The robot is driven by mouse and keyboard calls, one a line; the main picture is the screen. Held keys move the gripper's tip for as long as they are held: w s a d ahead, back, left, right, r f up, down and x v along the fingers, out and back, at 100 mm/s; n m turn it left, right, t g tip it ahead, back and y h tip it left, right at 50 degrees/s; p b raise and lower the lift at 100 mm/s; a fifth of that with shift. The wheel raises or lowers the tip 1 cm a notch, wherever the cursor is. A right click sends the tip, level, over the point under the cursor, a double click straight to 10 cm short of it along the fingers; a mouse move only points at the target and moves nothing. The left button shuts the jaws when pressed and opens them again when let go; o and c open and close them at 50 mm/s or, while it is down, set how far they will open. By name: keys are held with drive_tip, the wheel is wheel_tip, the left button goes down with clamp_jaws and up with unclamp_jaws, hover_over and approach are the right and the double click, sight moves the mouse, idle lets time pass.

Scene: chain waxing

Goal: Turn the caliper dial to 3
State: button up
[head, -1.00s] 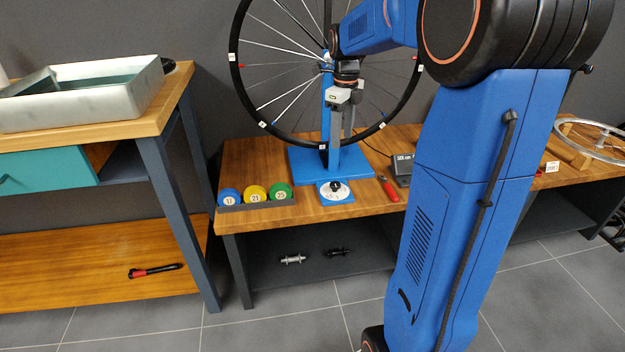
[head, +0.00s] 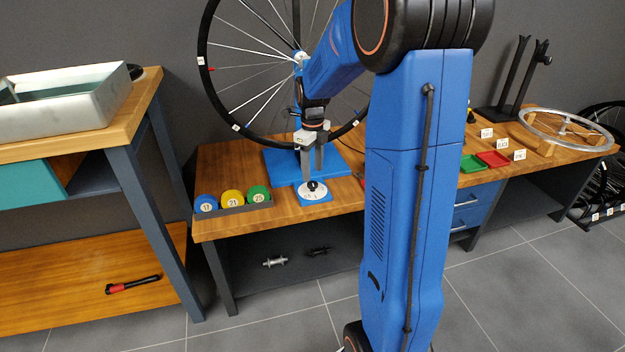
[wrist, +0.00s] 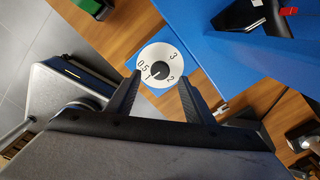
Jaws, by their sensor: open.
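The caliper dial (head: 321,195) is a white disc with a black knob on a small blue plate at the front of the wheel stand. In the wrist view the dial (wrist: 173,69) shows the marks 0.5, 1, 2 and 3 around the dark knob (wrist: 159,70). Which mark the knob points at is too small to tell. My gripper (head: 313,174) is open and points down just above the dial. In the wrist view its two fingers (wrist: 158,80) are on either side of the knob, with a gap between them. Contact with the knob cannot be seen.
The blue stand base (head: 283,166) and bicycle wheel (head: 236,127) rise just behind the dial. A rack (head: 232,210) with blue, yellow and green numbered pots is to its left. Red and green trays (head: 493,159) lie farther right on the wooden bench (head: 222,160).

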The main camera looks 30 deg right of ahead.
sight(312, 183)
drive_tip(key=shift+f, duration=2.35)
drive_tip(key=c, duration=1)
